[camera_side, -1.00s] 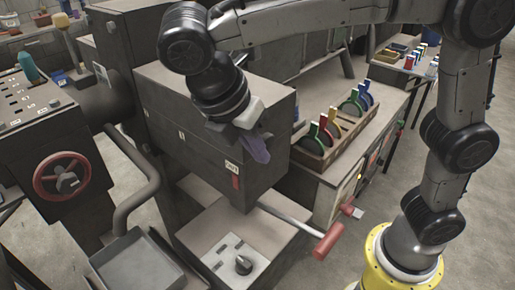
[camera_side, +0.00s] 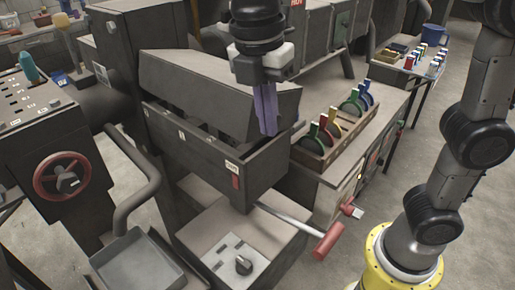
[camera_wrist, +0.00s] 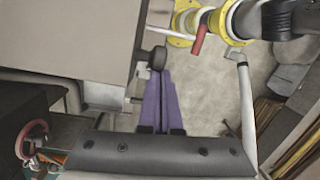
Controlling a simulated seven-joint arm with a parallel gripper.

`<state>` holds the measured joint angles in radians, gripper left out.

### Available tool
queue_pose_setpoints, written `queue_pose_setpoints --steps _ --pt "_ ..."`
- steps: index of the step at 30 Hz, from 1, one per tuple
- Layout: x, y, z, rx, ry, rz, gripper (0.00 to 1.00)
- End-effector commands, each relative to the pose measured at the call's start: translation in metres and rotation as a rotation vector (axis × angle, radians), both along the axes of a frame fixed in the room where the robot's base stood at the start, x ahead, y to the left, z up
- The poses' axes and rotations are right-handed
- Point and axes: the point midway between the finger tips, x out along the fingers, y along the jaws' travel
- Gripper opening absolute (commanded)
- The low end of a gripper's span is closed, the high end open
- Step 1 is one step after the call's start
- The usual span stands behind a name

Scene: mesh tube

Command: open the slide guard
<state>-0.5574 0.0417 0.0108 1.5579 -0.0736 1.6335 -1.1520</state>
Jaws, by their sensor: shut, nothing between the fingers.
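The slide guard appears to be the grey lid (camera_side: 215,85) on the large dark machine housing (camera_side: 215,160). It stands tilted up from the housing, with a dark gap along the rim. A broad grey panel, probably this guard, fills the upper left of the wrist view (camera_wrist: 70,35), with a dark round knob (camera_wrist: 157,57) at its edge. My gripper (camera_side: 268,132) points down at the guard's right end, its purple fingers shut and empty. In the wrist view my gripper's fingertips (camera_wrist: 159,74) are beside the knob; I cannot tell if they touch it.
A red-handled lever (camera_side: 328,241) sticks out below the housing. A wooden rack of coloured discs (camera_side: 335,135) stands on the bench at right. A red handwheel (camera_side: 62,177) and a grey pipe (camera_side: 140,190) are at left. Open floor lies at front right.

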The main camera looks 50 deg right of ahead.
Motion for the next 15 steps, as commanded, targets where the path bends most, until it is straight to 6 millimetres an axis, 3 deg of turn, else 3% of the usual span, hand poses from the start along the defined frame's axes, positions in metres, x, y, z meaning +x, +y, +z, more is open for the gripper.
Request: queue_pose_setpoints --steps 6,15 --pt "0.001 -0.027 0.026 0.203 -0.006 -0.012 0.0" --pt "0.001 -0.063 0.049 0.468 -0.004 -0.013 0.0"
